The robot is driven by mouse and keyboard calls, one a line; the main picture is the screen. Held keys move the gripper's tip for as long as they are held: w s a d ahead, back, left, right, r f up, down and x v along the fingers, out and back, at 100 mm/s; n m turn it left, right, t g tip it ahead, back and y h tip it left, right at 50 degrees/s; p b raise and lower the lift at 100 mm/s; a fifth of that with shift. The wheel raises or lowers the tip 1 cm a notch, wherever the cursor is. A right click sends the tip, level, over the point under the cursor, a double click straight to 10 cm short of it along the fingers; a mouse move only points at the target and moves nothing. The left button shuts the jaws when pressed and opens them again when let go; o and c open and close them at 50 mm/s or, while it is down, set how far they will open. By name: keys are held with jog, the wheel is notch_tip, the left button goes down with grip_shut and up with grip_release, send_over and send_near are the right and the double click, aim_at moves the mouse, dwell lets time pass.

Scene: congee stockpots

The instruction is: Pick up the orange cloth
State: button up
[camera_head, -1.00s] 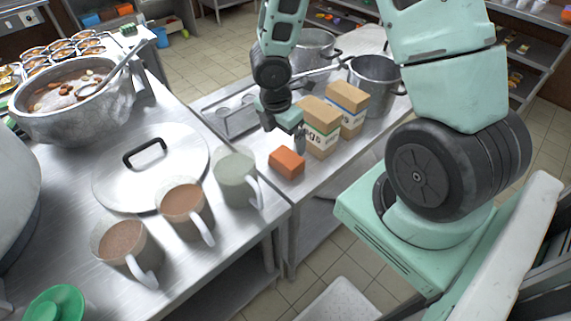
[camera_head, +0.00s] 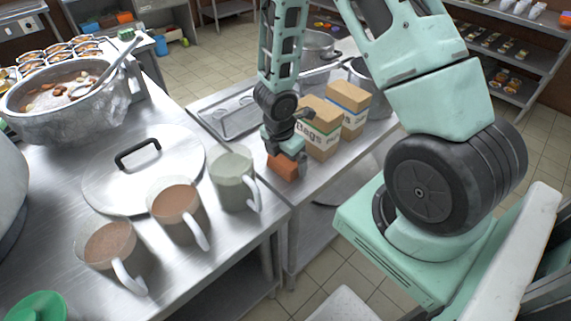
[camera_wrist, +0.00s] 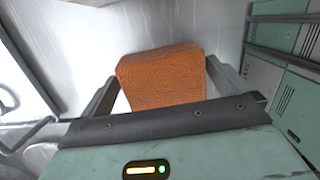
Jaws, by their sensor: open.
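The orange cloth (camera_head: 283,168) is a folded, block-shaped piece on the metal counter, near its front left edge. It also shows in the wrist view (camera_wrist: 162,76), where its textured orange top lies between the two fingers. My gripper (camera_head: 286,157) is directly over the cloth and points down. In the wrist view my gripper (camera_wrist: 163,82) is open, with one finger on each side of the cloth. Small gaps seem to show beside it, and I cannot tell whether either finger touches it. In the head view the gripper hides the top of the cloth.
Two cardboard boxes (camera_head: 318,128) stand right behind the cloth, close to my gripper. A metal pot (camera_head: 369,87) stands behind them.

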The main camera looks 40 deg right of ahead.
jog(key=c, duration=0.8)
notch_tip(320, 180, up, 10)
jog(key=p, duration=0.5)
jog(key=shift+o, duration=0.9)
jog(key=shift+c, duration=0.4)
